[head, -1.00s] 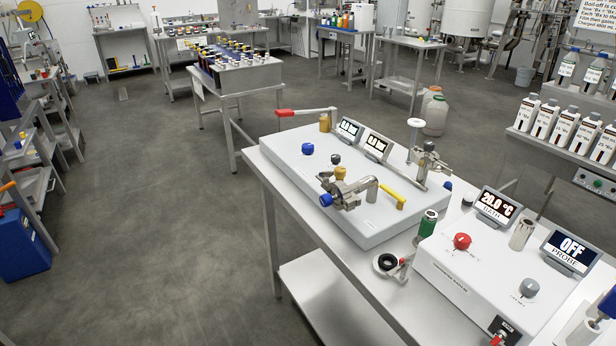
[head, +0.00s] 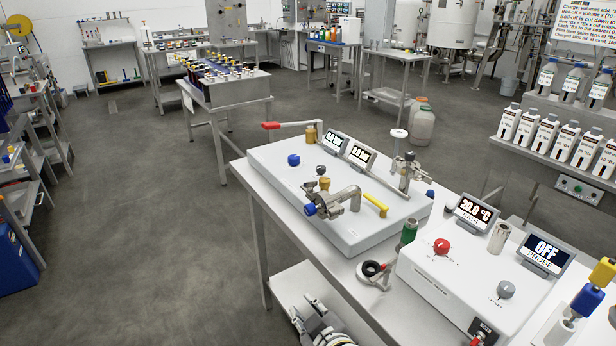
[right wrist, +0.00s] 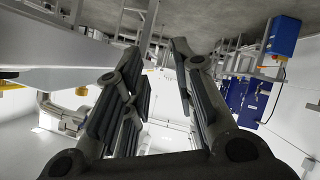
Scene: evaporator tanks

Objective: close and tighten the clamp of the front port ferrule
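The front port ferrule (head: 335,204) sits on the end of a bent steel pipe (head: 353,192) on the white box. A metal clamp with a blue knob (head: 309,209) is at this ferrule; it is too small to tell whether the clamp is fully around it. My right gripper (head: 312,318) is low at the bottom edge of the head view, beside the bench's near side, well below and apart from the clamp. In the right wrist view, its two dark fingers (right wrist: 157,48) are spread with nothing between them. My left gripper is not in view.
The white box (head: 280,175) stands on the steel bench and carries a yellow handle (head: 375,205), a red-handled lever (head: 270,126) and a second fitting (head: 407,165) behind. A control unit (head: 440,285) stands to the right. The floor left of the bench is clear.

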